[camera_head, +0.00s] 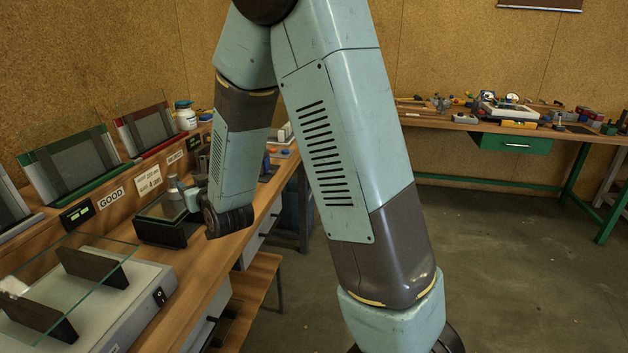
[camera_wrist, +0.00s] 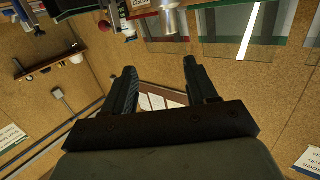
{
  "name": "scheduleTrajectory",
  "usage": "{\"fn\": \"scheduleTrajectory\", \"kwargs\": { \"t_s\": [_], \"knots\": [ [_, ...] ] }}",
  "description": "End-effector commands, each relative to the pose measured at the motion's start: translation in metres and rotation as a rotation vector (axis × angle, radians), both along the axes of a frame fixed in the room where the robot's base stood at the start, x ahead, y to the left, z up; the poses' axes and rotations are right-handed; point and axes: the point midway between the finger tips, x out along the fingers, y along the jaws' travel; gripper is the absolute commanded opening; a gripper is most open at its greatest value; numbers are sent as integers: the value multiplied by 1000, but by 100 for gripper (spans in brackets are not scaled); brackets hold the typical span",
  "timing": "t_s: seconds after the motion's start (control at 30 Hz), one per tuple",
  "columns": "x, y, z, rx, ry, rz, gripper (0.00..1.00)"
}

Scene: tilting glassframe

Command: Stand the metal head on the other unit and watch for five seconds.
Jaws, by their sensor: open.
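A small grey, metal-looking head (camera_head: 173,186) shows in the head view at the black box unit (camera_head: 160,232), partly against my arm's end; I cannot tell whether it rests on the unit. A second unit, pale grey with a switch (camera_head: 130,308), stands nearer at lower left, with two dark supports and a tilted glass pane on it. In the wrist view, a silvery piece (camera_wrist: 172,22) shows at the top, beyond the fingers; I cannot tell if it is the same head. My gripper (camera_wrist: 165,88) is open, with nothing held between its fingers. My arm hides its fingertips in the head view.
A green-framed panel (camera_head: 70,170) and a red-framed panel (camera_head: 148,128) lean at the bench's back, beside a white jar (camera_head: 185,116). A GOOD label (camera_head: 111,198) and a small display (camera_head: 76,214) line the back ledge. A far bench (camera_head: 460,124) holds several small items.

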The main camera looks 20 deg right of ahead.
Motion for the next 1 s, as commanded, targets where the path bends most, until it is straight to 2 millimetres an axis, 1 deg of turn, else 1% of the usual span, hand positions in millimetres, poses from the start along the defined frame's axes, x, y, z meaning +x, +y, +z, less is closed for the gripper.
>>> {"fn": "scheduleTrajectory", "kwargs": {
  "t_s": [0.03, 0.17, 0.27, 0.47, 0.67, 0.77, 0.97, 1.0],
  "knots": [
    [-2, -9, 12, -2, 24, -9, 57],
    [-11, -30, 31, -18, 117, -24, 57],
    [-23, -46, 44, -31, 190, -36, 57],
    [-55, -79, 69, -56, 330, -62, 57],
    [-100, -111, 90, -80, 471, -93, 57],
    [-127, -126, 98, -94, 541, -110, 57],
    [-189, -155, 113, -114, 686, -151, 57],
    [-203, -161, 115, -117, 714, -160, 57]
  ]
}}
